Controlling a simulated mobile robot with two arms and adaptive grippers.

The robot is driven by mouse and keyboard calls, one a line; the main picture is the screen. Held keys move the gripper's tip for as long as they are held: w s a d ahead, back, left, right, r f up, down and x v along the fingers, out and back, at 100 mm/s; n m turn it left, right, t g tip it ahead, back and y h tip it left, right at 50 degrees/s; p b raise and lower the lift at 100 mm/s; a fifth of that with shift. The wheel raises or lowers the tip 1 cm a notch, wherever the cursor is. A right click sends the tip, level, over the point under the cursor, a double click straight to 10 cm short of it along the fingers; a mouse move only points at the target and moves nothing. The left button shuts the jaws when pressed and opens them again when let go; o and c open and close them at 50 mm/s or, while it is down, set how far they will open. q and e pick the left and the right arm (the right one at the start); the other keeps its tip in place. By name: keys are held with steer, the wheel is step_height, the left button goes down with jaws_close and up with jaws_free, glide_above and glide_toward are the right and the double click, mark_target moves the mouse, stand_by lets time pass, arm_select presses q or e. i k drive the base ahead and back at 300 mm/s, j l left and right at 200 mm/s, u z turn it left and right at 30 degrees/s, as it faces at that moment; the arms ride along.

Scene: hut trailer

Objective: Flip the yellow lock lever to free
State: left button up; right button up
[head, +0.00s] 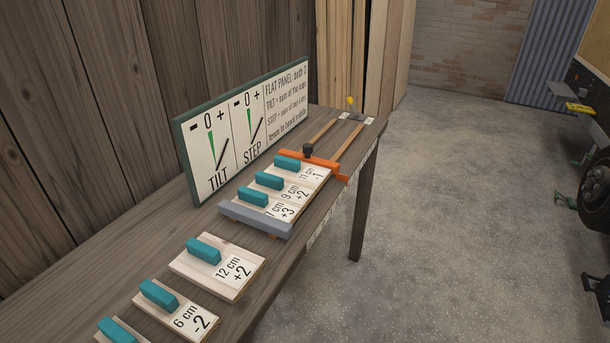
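A small yellow-tipped lever (351,103) stands at the far end of the wooden bench (340,205), between two small pale labels (369,120) whose text is too small to read. Whether it is set to lock or free I cannot tell. Two wooden rails (349,142) run from there to an orange clamp bar (325,165) with a black knob (308,150). Pale blocks with teal handles (253,196) sit between the orange bar and a grey bar (256,219). Neither of my grippers is in view.
Loose blocks with teal handles (205,250) lie along the near bench. A TILT and STEP sign board (246,130) stands at the bench's back, before a plank wall. At right is a dark vehicle or trailer with another yellow part (580,108). The concrete floor (450,200) between is clear.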

mark_target(349, 100)
steer(key=u, duration=0.3)
steer(key=i+l+u, duration=0.15)
steer(key=l+u, duration=0.15)
steer(key=i+l+u, duration=0.25)
steer(key=l+u, duration=0.3)
steer(key=l, duration=0.15)
steer(key=i+l, duration=0.1)
steer(key=l, duration=0.35)
steer(key=i+l, duration=0.1)
steer(key=l, duration=0.4)
steer(key=i+l+u, duration=0.1)
steer(key=l, duration=0.35)
